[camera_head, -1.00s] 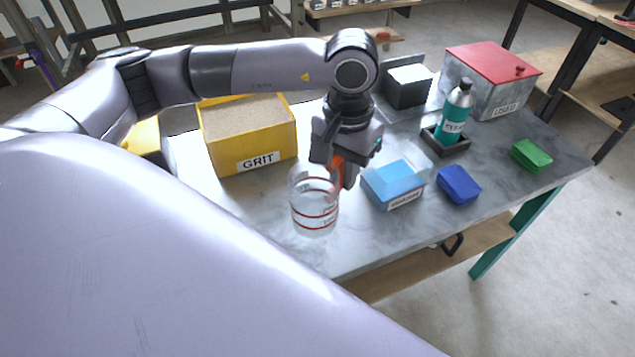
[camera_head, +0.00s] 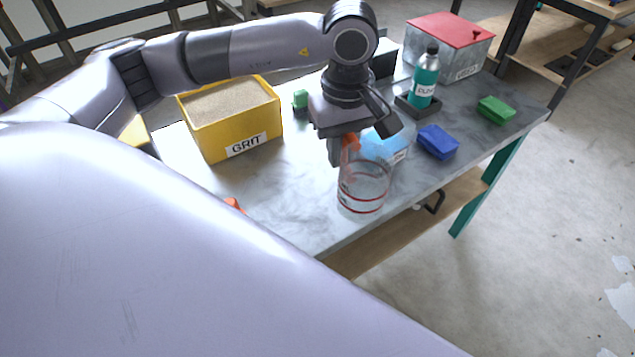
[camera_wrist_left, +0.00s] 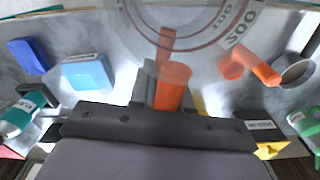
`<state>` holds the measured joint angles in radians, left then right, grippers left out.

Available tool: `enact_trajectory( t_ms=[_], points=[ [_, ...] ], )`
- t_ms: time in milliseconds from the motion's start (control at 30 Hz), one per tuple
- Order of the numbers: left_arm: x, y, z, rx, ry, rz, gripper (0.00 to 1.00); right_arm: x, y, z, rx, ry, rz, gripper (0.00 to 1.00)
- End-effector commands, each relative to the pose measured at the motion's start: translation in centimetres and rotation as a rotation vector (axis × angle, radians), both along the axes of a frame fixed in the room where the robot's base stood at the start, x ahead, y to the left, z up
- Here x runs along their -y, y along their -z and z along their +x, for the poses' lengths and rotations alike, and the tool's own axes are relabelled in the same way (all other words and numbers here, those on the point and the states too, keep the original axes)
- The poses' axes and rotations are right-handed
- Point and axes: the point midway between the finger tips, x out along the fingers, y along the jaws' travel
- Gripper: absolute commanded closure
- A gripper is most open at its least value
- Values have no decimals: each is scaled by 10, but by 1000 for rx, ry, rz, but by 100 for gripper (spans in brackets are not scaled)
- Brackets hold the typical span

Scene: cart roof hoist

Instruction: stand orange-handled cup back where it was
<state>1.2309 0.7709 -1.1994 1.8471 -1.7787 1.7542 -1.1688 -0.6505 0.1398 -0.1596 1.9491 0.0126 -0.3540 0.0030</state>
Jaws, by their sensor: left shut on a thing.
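The clear cup (camera_head: 362,192) with red rings and an orange handle is in my left gripper (camera_head: 349,146), which is shut on the handle. The handle (camera_wrist_left: 172,86) shows between the fingers in the left wrist view, with the cup's clear wall (camera_wrist_left: 190,22) above it. In the head view the cup appears over the table's front edge, near the blue box; I cannot tell its height above the tabletop. My right gripper is not in view.
The marble table (camera_head: 290,205) has clear room left of the cup. Around it are a yellow GRIT bin (camera_head: 215,138), a blue box (camera_head: 385,148), a blue block (camera_head: 438,142), a teal bottle (camera_head: 426,75) and a green block (camera_head: 496,110). A second orange-handled item (camera_wrist_left: 250,66) lies nearby.

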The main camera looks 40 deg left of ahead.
Motion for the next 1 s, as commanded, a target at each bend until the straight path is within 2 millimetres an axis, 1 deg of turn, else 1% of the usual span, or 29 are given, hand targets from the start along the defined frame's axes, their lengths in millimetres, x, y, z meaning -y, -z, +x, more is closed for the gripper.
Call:
enact_trajectory(
  t_ms=[100,1000],
  points=[
    [-1,-2,3,3,-225,0,100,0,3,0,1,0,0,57],
    [-5,-21,16,15,-1980,-14,100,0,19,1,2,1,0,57]
  ],
)
